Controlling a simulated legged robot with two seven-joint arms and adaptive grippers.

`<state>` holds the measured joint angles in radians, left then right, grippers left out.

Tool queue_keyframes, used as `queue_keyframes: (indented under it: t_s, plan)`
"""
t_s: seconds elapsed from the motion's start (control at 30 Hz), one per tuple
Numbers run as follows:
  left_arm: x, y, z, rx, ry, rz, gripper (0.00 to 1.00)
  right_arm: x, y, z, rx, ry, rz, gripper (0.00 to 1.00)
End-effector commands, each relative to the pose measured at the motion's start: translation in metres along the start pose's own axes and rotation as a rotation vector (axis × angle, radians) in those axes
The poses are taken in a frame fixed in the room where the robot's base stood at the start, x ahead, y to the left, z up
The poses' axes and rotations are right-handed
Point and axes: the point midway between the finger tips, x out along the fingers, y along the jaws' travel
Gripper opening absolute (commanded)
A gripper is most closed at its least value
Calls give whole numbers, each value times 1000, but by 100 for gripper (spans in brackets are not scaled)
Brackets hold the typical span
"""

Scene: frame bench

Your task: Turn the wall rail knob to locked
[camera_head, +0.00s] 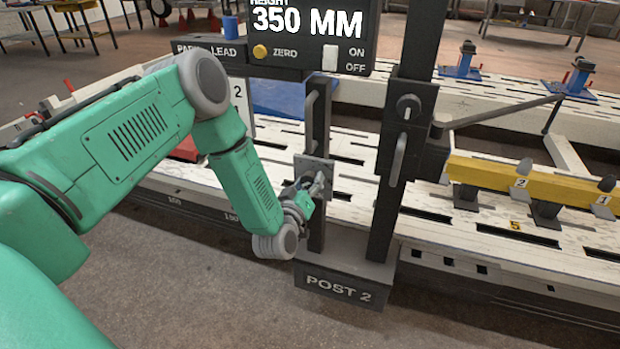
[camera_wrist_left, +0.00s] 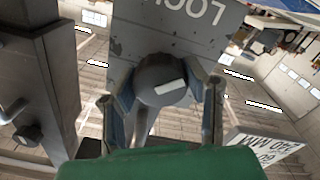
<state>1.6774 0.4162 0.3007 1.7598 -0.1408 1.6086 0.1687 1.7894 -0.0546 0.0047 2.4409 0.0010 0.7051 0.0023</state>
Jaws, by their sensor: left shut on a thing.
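A round dark grey knob (camera_wrist_left: 158,72) with a white mark sits on a grey plate (camera_wrist_left: 195,40) in the left wrist view. The white mark lies nearly level in that picture. Upside-down letters beginning "LOC" show at the plate's top edge, the rest cut off. My left gripper (camera_wrist_left: 168,100) has a finger on each side of the knob and is shut on it. In the head view the plate (camera_head: 312,163) is on the left upright of Post 2, with my left gripper (camera_head: 312,188) in front, mostly hiding the knob. My right gripper is out of view.
Post 2's right upright (camera_head: 386,210) stands close beside, with another knob (camera_head: 407,107) and a lever (camera_head: 397,160). A display panel (camera_head: 310,35) reading 350 MM is above. A yellow beam (camera_head: 500,173) extends right over the slotted bench. Floor in front is clear.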

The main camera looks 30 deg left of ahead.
Motion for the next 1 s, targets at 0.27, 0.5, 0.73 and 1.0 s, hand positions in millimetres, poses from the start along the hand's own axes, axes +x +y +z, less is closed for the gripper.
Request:
queue_keyframes:
  t_s: [0.27,0.5,0.73,1.0]
  plan:
    - [0,2,-2,266,3,3,11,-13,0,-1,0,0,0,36]
    - [0,2,-1,494,2,4,11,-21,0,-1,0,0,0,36]
    - [0,2,0,710,1,4,11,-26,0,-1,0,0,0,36]
    - [0,2,0,927,1,3,12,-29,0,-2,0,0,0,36]
